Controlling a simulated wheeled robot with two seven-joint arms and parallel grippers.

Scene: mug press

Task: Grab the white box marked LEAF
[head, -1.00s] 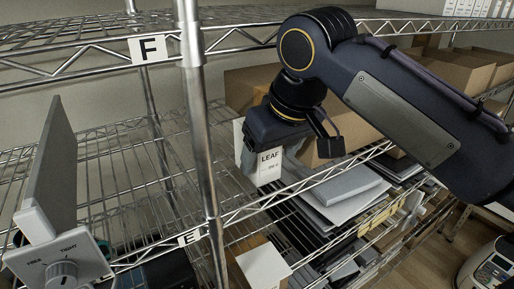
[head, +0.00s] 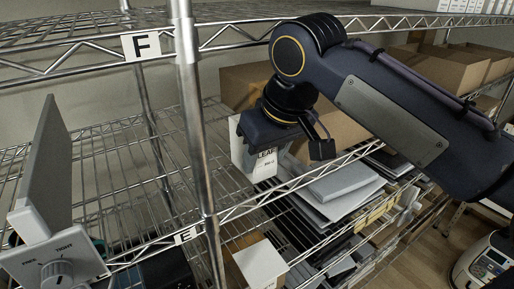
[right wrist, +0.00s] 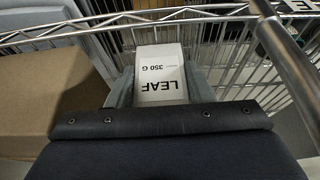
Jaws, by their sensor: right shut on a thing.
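The white box marked LEAF (head: 262,168) stands upright on the wire shelf (head: 109,168), left of the brown cartons. In the right wrist view the box (right wrist: 160,78) shows its label upside down, with "350 G" beside the name. My right gripper (right wrist: 161,88) is shut on it, with one grey finger against each side. In the head view my right gripper (head: 262,140) covers the upper part of the box and part of its label. I cannot tell whether the box's base touches the shelf. My left gripper is not in view.
A steel post (head: 194,120) stands just left of the box. Brown cartons (head: 335,130) are close on its right. A grey panel with a FREE/TIGHT knob (head: 57,270) is at far left. The shelf left of the box is bare.

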